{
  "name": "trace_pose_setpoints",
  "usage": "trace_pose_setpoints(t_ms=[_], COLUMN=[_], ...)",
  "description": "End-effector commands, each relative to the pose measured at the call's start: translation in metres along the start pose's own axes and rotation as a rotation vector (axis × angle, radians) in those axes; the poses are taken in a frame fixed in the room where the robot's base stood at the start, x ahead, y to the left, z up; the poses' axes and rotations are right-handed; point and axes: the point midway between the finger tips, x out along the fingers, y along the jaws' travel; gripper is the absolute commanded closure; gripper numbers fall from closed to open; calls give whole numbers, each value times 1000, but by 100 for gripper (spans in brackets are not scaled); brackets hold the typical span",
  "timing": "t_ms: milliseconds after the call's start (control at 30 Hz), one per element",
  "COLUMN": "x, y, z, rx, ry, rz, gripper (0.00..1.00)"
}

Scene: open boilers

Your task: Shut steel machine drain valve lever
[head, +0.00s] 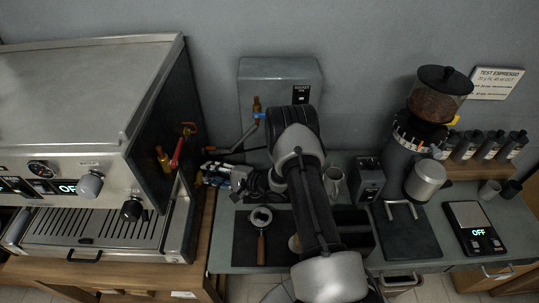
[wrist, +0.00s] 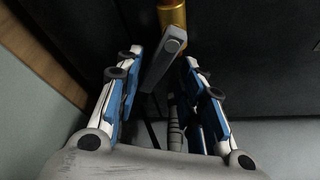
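The steel machine (head: 85,90) stands at the left in the head view. Its dark right side carries brass valve fittings (head: 163,158) and a red lever (head: 178,152). My gripper (head: 206,173) is just right of that side, pointing at it. In the wrist view my gripper (wrist: 162,90) is open, its blue-and-white fingers apart. A grey lever (wrist: 163,65) on a brass valve body (wrist: 172,14) reaches down between the fingers, with gaps visible on both sides. I cannot tell which fitting in the head view this grey lever belongs to.
A grey wall box (head: 278,80) with a blue-handled valve (head: 259,115) is behind my arm. A portafilter (head: 261,222) lies on the dark mat below my gripper. A grinder (head: 425,125) and scale (head: 474,226) stand to the right.

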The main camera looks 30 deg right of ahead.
Motion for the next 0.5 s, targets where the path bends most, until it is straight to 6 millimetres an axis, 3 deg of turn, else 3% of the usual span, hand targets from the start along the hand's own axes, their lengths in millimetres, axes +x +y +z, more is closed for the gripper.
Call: trace_pose_setpoints(t_ms=[267,500], x=[-1,-48], y=[-16,-13], z=[2,1], rx=[-343,-369], ry=[0,6], rz=[-145,-155], gripper=[65,65])
